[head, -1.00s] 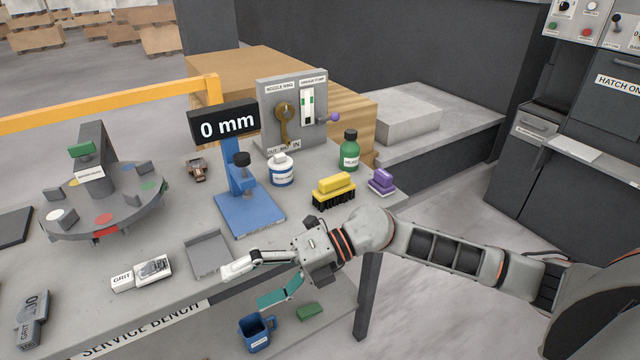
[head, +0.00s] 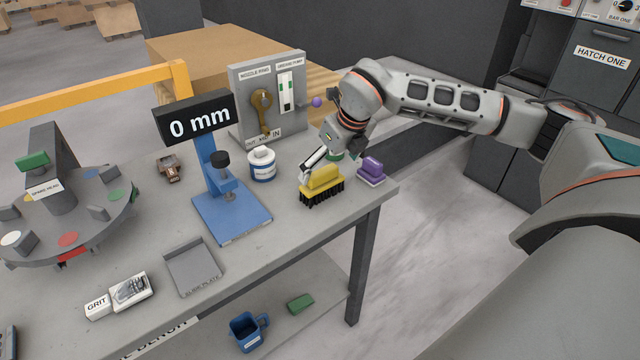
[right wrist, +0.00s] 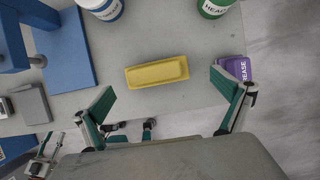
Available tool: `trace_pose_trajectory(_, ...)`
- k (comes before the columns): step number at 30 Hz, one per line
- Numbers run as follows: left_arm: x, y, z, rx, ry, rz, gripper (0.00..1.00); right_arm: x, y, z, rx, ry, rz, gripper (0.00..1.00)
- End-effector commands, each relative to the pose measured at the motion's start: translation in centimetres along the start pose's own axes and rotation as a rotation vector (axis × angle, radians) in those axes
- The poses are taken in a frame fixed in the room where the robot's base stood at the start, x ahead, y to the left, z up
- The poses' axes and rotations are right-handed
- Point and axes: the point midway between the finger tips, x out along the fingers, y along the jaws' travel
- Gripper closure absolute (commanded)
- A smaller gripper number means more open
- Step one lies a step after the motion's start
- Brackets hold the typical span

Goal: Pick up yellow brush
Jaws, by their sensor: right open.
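The yellow brush (head: 323,182) stands bristles down on the bench near its right end, with a yellow block on top and black bristles below. In the right wrist view its yellow top (right wrist: 157,73) lies across the picture, between and beyond the two fingertips. My right gripper (head: 322,158) is above and behind the brush in the head view, fingers pointing down. In the right wrist view the gripper (right wrist: 168,88) is spread wide with nothing between its pads. Whether a finger touches the brush cannot be told. My left gripper is not in view.
A purple block (head: 372,170) stands close right of the brush. A green bottle (right wrist: 215,6) is close behind, mostly hidden by my gripper in the head view. A white-and-blue jar (head: 262,165) and blue gauge stand (head: 232,215) are to the left. Bench surface before the brush is clear.

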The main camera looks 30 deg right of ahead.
Motion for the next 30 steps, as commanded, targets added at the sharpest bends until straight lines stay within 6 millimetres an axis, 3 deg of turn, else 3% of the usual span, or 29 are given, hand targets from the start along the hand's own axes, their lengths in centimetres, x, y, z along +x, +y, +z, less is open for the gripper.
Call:
trace_pose_trajectory(12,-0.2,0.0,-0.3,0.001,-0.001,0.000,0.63,5.1,0.8,-0.3,0.000,0.001,0.003,0.00)
trace_pose_trajectory(22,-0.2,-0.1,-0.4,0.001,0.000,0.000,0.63,5.9,0.8,-0.3,-0.001,-0.002,0.003,0.00)
trace_pose_trajectory(23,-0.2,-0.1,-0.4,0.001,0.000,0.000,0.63,5.9,0.8,-0.3,-0.001,-0.002,0.003,0.05)
trace_pose_trajectory(27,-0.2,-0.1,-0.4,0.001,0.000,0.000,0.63,5.9,0.8,-0.3,-0.001,-0.001,0.003,0.42)
trace_pose_trajectory(30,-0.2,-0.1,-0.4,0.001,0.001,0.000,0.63,5.9,0.8,-0.2,-0.001,-0.002,0.003,0.43)
